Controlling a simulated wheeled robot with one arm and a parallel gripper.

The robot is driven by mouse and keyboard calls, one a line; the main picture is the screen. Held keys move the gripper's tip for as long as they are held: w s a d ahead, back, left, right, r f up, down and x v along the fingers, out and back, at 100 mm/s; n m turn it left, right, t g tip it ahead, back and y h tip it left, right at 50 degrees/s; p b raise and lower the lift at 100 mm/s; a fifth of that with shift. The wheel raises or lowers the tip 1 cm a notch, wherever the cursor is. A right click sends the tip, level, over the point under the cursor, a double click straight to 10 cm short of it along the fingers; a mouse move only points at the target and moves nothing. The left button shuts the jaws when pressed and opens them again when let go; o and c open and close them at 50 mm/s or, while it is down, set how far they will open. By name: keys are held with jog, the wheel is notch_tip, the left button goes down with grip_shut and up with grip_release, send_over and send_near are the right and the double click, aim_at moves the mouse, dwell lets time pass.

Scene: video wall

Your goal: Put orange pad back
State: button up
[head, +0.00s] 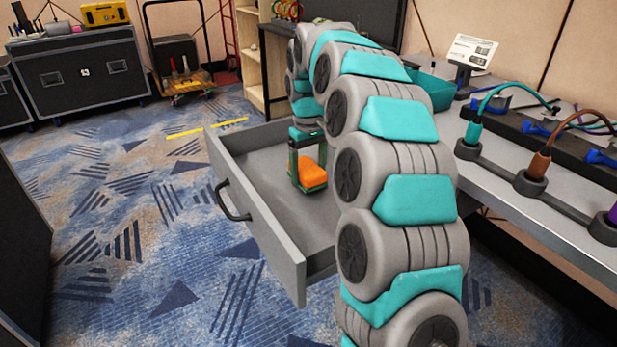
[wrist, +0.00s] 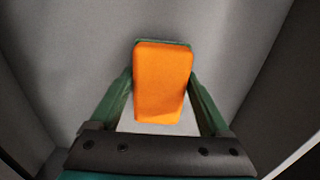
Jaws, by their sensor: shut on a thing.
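The orange pad (head: 312,174) is inside the open grey drawer (head: 262,226), close to its floor. My gripper (head: 306,165) reaches down into the drawer and is shut on the pad. In the wrist view the orange pad (wrist: 162,84) sits between the two green fingers of my gripper (wrist: 161,95), with the grey drawer floor (wrist: 235,40) beyond it. I cannot tell whether the pad touches the drawer floor. My arm hides the right part of the drawer.
A grey counter (head: 520,193) with cables in sockets, such as a brown plug (head: 538,165), stands at the right. A teal bin (head: 430,88) is behind my arm. The drawer's black handle (head: 232,203) faces left. Carpet (head: 130,230) left of the drawer is clear.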

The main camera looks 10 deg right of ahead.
aim_at(309, 168)
jog(key=shift+f, duration=1)
jog(key=shift+f, duration=0.15)
jog(key=o, duration=1)
notch_tip(309, 168, up, 12)
jog(key=shift+r, duration=0.15)
